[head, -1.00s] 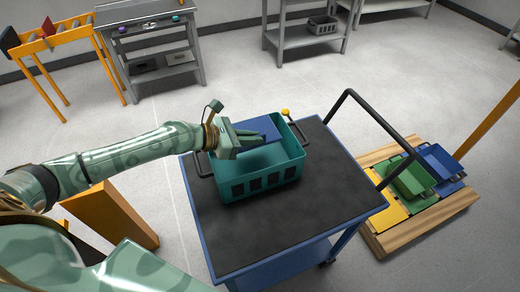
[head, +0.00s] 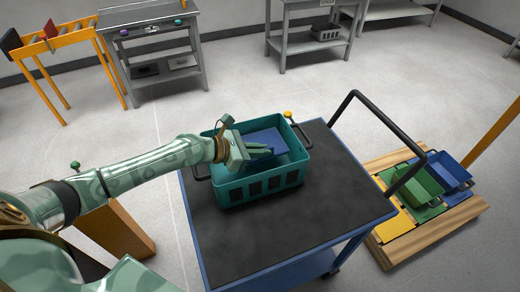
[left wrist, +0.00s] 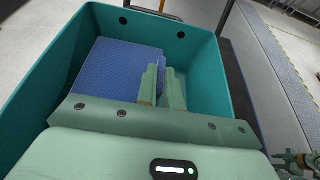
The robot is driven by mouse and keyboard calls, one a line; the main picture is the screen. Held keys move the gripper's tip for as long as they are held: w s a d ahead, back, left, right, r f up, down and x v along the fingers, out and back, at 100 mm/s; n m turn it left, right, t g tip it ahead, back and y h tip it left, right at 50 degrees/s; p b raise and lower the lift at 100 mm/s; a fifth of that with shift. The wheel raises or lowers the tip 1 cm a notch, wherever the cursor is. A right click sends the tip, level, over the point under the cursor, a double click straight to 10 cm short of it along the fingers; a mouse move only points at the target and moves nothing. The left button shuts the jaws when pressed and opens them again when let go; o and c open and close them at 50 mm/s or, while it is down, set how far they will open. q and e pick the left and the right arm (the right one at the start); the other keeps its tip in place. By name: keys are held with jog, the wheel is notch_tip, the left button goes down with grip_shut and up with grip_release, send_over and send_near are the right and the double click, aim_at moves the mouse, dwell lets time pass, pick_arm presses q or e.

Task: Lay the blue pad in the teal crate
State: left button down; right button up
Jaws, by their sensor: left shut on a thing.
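The teal crate (head: 262,186) stands on the dark top of a blue cart. The blue pad (head: 266,142) is within the crate's walls, slightly tilted in the head view. In the left wrist view the pad (left wrist: 112,72) lies toward the crate's left and far side. My left gripper (head: 268,151) reaches over the crate's left wall and is shut on the pad's near edge. Its fingers (left wrist: 162,88) hide part of the pad. Whether the pad touches the crate floor I cannot tell.
The cart top (head: 325,175) is bare around the crate. A black push handle (head: 390,125) rises at the cart's right. A wooden pallet (head: 450,218) with green and blue bins stands beyond it. Grey shelves and a yellow rack (head: 50,50) stand at the back.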

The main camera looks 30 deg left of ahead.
pick_arm(q)
jog(key=shift+f, duration=0.5)
jog(key=c, duration=1.5)
grip_release()
jog(key=shift+c, duration=0.2)
jog(key=shift+r, duration=0.15)
jog(key=shift+s+a+r+p, duration=0.2)
jog(key=shift+a+r+p, duration=0.1)
jog(key=shift+r, duration=0.4)
jog(key=v, duration=1.1)
jog(key=shift+p, duration=0.35)
